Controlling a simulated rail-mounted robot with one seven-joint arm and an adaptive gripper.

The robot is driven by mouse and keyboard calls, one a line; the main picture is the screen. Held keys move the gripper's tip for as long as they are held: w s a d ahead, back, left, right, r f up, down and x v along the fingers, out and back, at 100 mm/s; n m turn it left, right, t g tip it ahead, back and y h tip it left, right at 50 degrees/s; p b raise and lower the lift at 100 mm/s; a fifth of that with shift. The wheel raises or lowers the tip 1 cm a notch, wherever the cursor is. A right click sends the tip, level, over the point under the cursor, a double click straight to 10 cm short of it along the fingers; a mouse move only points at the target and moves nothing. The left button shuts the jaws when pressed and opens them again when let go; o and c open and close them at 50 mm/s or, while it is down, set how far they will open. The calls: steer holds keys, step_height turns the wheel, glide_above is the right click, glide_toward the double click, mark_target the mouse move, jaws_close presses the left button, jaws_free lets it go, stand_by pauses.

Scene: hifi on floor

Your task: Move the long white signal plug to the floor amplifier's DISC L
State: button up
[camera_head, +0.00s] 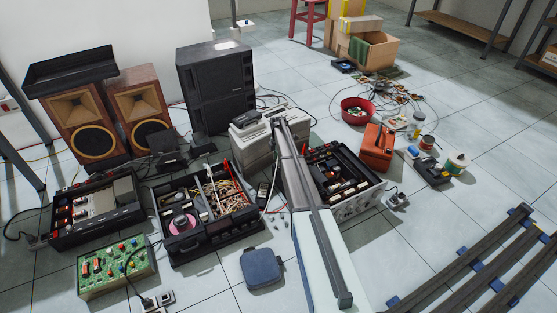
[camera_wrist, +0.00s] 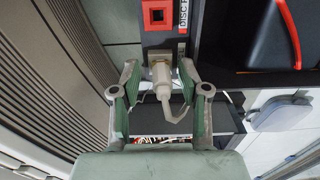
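In the wrist view, the white plug (camera_wrist: 160,72) sits between my gripper's (camera_wrist: 160,70) two fingertips, at a dark socket strip. Narrow gaps seem to show on both sides of it, so the fingers look open around it. Its white tail (camera_wrist: 172,108) bends down between the fingers. Just beyond the plug is a red square socket (camera_wrist: 157,15) beside a partly cut-off label beginning "DISC" (camera_wrist: 182,15). How deep the plug sits is hidden. In the head view, my arm reaches to the beige device (camera_head: 256,145); the fingertips and plug cannot be made out.
An open black chassis with a silver front (camera_head: 350,204) stands right of my arm. A black crate of wires (camera_head: 210,240), another open chassis (camera_head: 95,215) and a green button box (camera_head: 118,275) stand left. A blue pouch (camera_head: 262,267) lies in front. Dark rails (camera_head: 470,255) cross the right floor.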

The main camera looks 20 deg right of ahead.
steer(key=shift+r, duration=0.1)
step_height(320, 180, up, 17)
steer(key=p, duration=0.4)
stand_by(0.9)
